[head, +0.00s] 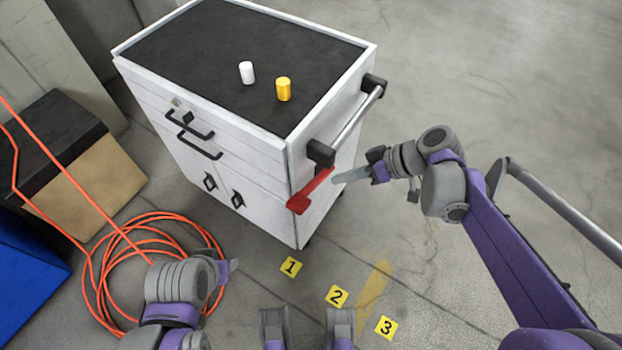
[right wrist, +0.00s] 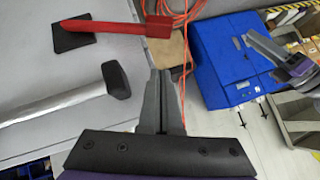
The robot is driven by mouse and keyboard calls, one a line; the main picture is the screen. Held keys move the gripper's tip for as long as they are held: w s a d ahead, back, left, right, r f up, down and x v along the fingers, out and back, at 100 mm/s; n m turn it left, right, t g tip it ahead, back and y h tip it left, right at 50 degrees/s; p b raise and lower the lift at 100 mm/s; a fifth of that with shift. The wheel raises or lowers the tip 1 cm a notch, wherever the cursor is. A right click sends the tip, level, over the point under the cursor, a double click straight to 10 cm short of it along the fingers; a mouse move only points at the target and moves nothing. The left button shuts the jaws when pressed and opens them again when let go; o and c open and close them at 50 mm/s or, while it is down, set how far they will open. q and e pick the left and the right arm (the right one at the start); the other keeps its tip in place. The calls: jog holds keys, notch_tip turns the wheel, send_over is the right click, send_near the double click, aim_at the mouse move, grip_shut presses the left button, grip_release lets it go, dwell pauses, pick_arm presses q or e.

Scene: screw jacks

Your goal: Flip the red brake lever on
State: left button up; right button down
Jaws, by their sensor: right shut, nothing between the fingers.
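The red brake lever (head: 312,190) is on the side of the white cart (head: 270,200), below the push handle, and slopes down toward the front corner. In the right wrist view the lever (right wrist: 115,26) runs from a black plate (right wrist: 75,33) to a wider red end. My right gripper (head: 343,178) is shut and empty, just right of the lever in the head view. In the right wrist view its fingertips (right wrist: 163,73) are below the lever's wide end, with a gap showing. My left gripper (head: 226,269) is low, left of centre; its fingers are unclear.
The cart's silver push handle (head: 358,120) with black mounts juts out above the lever. White (head: 246,72) and yellow (head: 283,89) cylinders stand on the black top. An orange cable (head: 105,270) coils on the floor at left. Floor at right is clear beyond my arm.

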jog(key=shift+w, duration=0.25)
jog(key=shift+s, duration=0.1)
jog(key=b+x, duration=0.2)
jog(key=x, duration=0.7)
jog(key=shift+a+f, duration=0.2)
jog(key=shift+a, duration=0.05)
jog(key=f, duration=0.1)
jog(key=f+b, duration=0.1)
jog(key=a+f, duration=0.1)
jog(key=shift+s, duration=0.3)
jog(key=shift+s+a+f+b, duration=0.1)
jog(key=shift+s+f+b, duration=0.05)
jog(key=shift+f+b, duration=0.2)
jog(key=shift+f, duration=0.1)
